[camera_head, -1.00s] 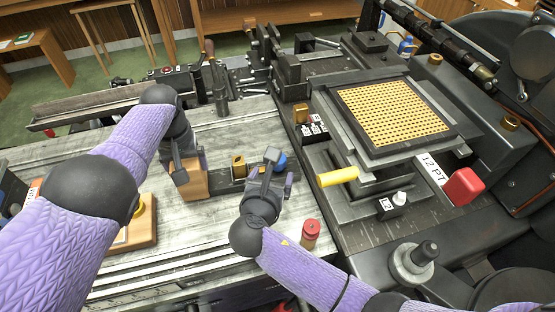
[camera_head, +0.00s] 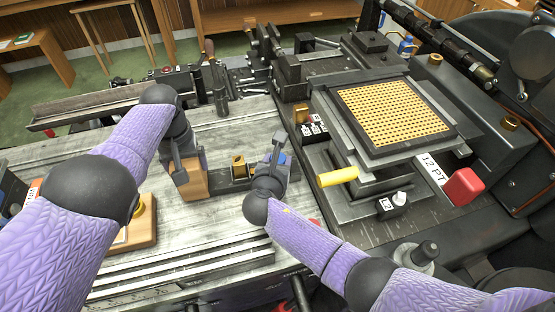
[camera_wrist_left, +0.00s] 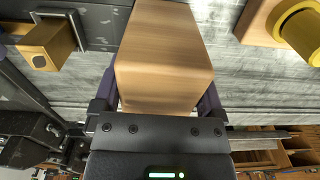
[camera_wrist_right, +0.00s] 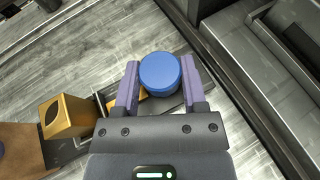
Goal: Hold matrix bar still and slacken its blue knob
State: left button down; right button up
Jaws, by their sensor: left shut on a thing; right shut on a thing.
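The matrix bar (camera_head: 223,184) is a dark bar on the pale bench, with a wooden block (camera_head: 194,183) at its left end and a brass piece (camera_head: 238,167) on it. My left gripper (camera_head: 186,162) is shut on the wooden block, which fills the middle of the left wrist view (camera_wrist_left: 165,60). The blue knob (camera_wrist_right: 160,72) is at the bar's right end. My right gripper (camera_wrist_right: 160,88) is shut on it, one finger on each side. In the head view my right gripper (camera_head: 273,162) mostly hides the knob.
A machine with a perforated brass-coloured plate (camera_head: 392,112) and a yellow handle (camera_head: 338,177) stands close right of my right gripper. A wooden base with a yellow round part (camera_head: 147,205) lies left of the bar. Bare bench lies behind the bar.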

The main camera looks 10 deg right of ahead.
grip_shut()
jog(key=shift+d+n+y, duration=0.1)
jog(key=shift+n+y, duration=0.2)
jog(key=n+t+y, duration=0.1)
jog(key=n+y, duration=0.2)
jog(key=shift+d, duration=0.1)
jog(key=shift+d+n+y, duration=0.1)
jog(key=shift+n+y, duration=1.9)
jog(key=shift+y, duration=0.6)
jog(key=shift+g, duration=0.3)
jog(key=o, duration=1.1)
grip_release()
